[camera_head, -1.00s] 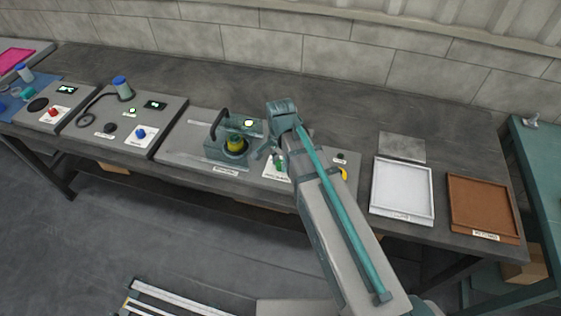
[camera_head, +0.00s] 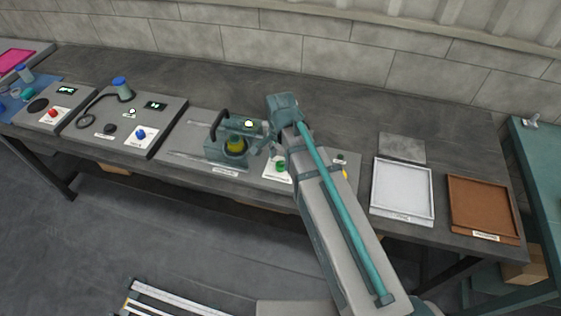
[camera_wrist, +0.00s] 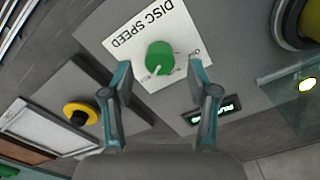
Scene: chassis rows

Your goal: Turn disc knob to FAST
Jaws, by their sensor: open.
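The green disc knob (camera_wrist: 159,58) sits on a white card marked DISC SPEED (camera_wrist: 120,42), and its pale pointer line aims toward the lower left in the wrist view. The small markings around it are too blurred to read. The knob also shows in the head view (camera_head: 280,166), just left of my forearm. My gripper (camera_wrist: 158,70) is open, one finger on each side of the knob's lower part in the wrist view. I cannot tell whether either finger touches it. In the head view my arm partly hides the gripper.
A small display (camera_wrist: 217,111) with green text is beside the card. A yellow-ringed black button (camera_wrist: 80,114) is on the other side. The machine with a yellow-green part (camera_head: 236,147) stands left of the knob. A white tray (camera_head: 402,217) and brown tray (camera_head: 483,234) lie right.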

